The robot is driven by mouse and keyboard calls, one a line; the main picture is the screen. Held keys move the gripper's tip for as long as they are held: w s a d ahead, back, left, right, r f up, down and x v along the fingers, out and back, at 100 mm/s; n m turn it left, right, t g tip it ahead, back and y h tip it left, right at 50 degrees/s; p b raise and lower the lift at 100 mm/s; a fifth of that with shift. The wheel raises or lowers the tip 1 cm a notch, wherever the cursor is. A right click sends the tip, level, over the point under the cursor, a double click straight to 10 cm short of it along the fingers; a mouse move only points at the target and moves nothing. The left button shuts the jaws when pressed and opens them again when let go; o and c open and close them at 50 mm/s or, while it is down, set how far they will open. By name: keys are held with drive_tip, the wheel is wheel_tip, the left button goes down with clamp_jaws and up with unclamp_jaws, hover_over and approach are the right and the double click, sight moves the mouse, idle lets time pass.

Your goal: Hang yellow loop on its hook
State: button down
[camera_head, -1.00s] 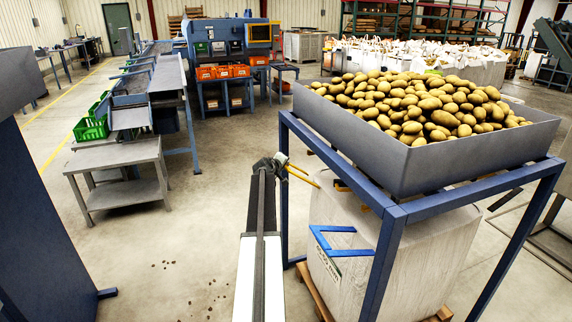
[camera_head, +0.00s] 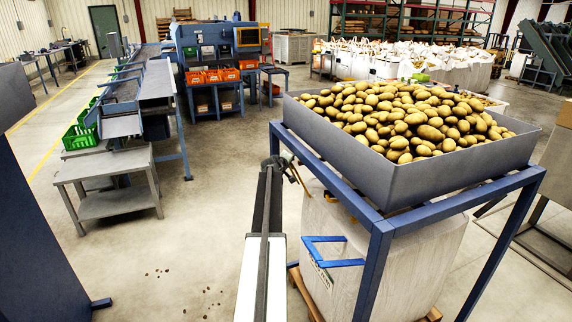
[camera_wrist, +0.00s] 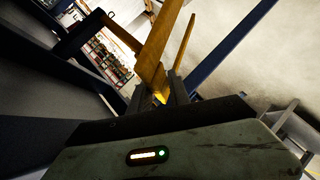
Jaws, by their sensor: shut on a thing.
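My gripper (camera_head: 287,162) is at the end of my arm, just left of the blue frame's near-left side in the head view. In the wrist view my gripper (camera_wrist: 166,94) is shut on the yellow loop (camera_wrist: 158,45). The yellow strap rises from between the fingers, with separate lengths to left and right. In the head view the yellow loop (camera_head: 299,181) is a thin strip beside the white bulk bag (camera_head: 395,265). A small yellow piece shows on the bag top under the frame; I cannot tell whether it is joined. I cannot make out the hook.
A grey hopper full of potatoes (camera_head: 405,120) sits on the blue frame (camera_head: 375,265) above the bag. Its posts and rails are close to my arm's right. A grey table (camera_head: 108,180) stands to the left.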

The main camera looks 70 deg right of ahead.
drive_tip(key=shift+s, duration=0.1)
drive_tip(key=c, duration=1.4)
unclamp_jaws()
drive_tip(key=shift+c, duration=0.2)
drive_tip(key=p+v, duration=0.3)
drive_tip(key=v, duration=0.4)
drive_tip(key=shift+a, duration=0.35)
